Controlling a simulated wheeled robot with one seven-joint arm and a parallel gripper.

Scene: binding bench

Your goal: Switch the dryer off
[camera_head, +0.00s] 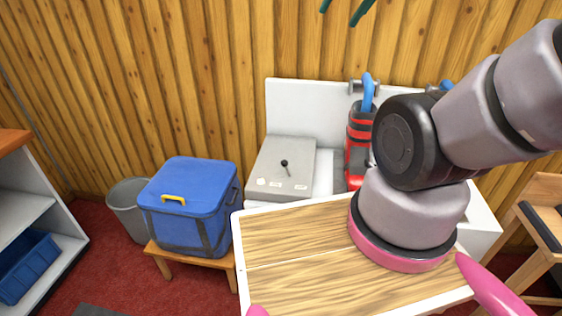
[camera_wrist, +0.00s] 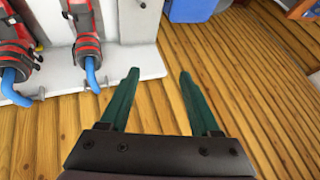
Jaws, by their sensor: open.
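A grey box (camera_head: 282,170) with a black-knobbed lever and small pale labels on its top stands on the white unit against the wall; no marking I can read tells whether it is the dryer. The lever (camera_head: 285,168) looks nearly upright; its on or off side cannot be told. My gripper (camera_head: 344,8) shows only as two green fingertips at the top edge in the head view, high above and right of the box.
A red-and-black device (camera_head: 359,140) with a blue hose stands right of the box; two such devices show in the wrist view (camera_wrist: 88,50). A blue cooler box (camera_head: 190,205) sits on a stool at left, beside a grey bin (camera_head: 129,207). A wooden chair (camera_head: 535,240) stands at right.

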